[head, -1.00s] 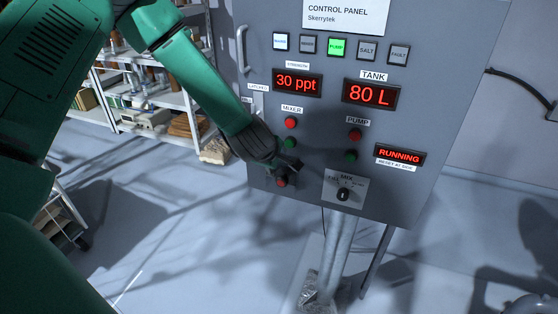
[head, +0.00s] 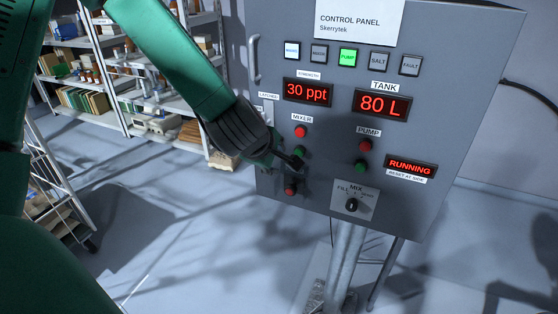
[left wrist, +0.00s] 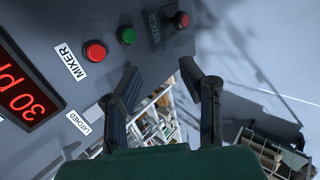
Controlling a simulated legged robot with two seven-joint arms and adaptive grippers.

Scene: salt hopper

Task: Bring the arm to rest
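My left arm (head: 180,70) reaches in from the upper left in the head view. Its dark gripper (head: 294,160) is in front of the lower left of the grey control panel (head: 455,90), by the mixer buttons. In the left wrist view the fingers of this gripper (left wrist: 159,68) are spread with nothing between them. The red mixer button (left wrist: 95,51), green mixer button (left wrist: 127,36) and red mushroom button (left wrist: 181,20) lie beyond the fingertips. Whether any finger touches the panel is unclear. My right gripper is not in view.
The strength display (head: 307,91) reads 30 ppt, the tank display (head: 381,104) 80 L, and a status display (head: 411,164) RUNNING. The PUMP lamp (head: 347,57) glows green. Loaded shelves (head: 110,90) stand at left. Open floor (head: 190,230) lies before the panel.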

